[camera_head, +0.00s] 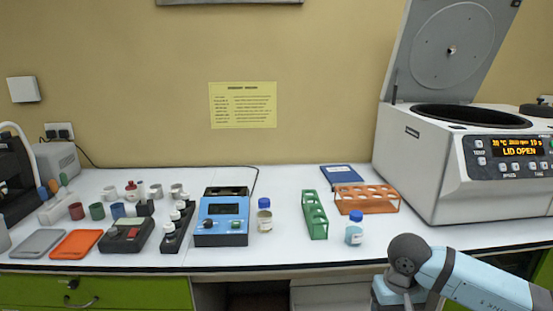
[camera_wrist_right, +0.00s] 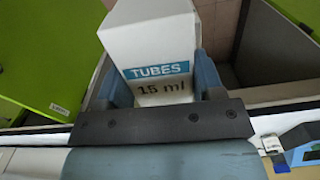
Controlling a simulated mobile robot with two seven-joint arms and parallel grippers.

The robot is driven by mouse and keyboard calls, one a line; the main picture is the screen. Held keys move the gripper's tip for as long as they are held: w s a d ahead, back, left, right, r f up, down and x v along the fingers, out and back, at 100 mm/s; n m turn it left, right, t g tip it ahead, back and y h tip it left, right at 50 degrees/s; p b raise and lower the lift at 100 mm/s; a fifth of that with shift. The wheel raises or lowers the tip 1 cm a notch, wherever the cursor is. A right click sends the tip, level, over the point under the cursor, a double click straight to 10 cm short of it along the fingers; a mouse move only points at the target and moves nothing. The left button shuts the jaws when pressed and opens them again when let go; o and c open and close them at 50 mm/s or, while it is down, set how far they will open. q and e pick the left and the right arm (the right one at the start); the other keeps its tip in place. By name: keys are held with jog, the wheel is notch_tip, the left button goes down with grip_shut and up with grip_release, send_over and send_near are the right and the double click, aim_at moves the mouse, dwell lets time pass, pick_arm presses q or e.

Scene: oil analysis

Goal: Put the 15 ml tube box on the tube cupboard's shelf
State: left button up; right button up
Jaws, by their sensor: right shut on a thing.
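The 15 ml tube box (camera_wrist_right: 150,40) is white with a blue "TUBES" label and "15 ml" printed below it. It fills the upper middle of the right wrist view. My right gripper (camera_wrist_right: 158,82) is shut on it, one blue-grey finger on each side. In the head view my right arm shows at the lower right, but its gripper and the box are out of sight. Grey-walled open compartments (camera_wrist_right: 275,55) lie behind and beside the box; I cannot tell whether they belong to the tube cupboard. My left gripper is in neither view.
Green panels (camera_wrist_right: 45,50) stand left of the box in the wrist view. The white bench (camera_head: 290,245) carries an orange rack (camera_head: 366,198), a green rack (camera_head: 315,215), a blue-capped bottle (camera_head: 354,232) and an open-lidded centrifuge (camera_head: 430,165). A green drawer (camera_head: 130,291) is below.

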pick_arm(q)
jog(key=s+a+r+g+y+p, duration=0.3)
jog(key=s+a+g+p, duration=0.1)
jog(key=p, duration=1.5)
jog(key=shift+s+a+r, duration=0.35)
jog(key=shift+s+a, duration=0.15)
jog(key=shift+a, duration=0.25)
pick_arm(e)
jog(key=s+r, duration=0.3)
jog(key=r, duration=0.7)
jog(key=s+r, duration=0.3)
jog(key=r, duration=0.6)
jog(key=shift+r, duration=0.4)
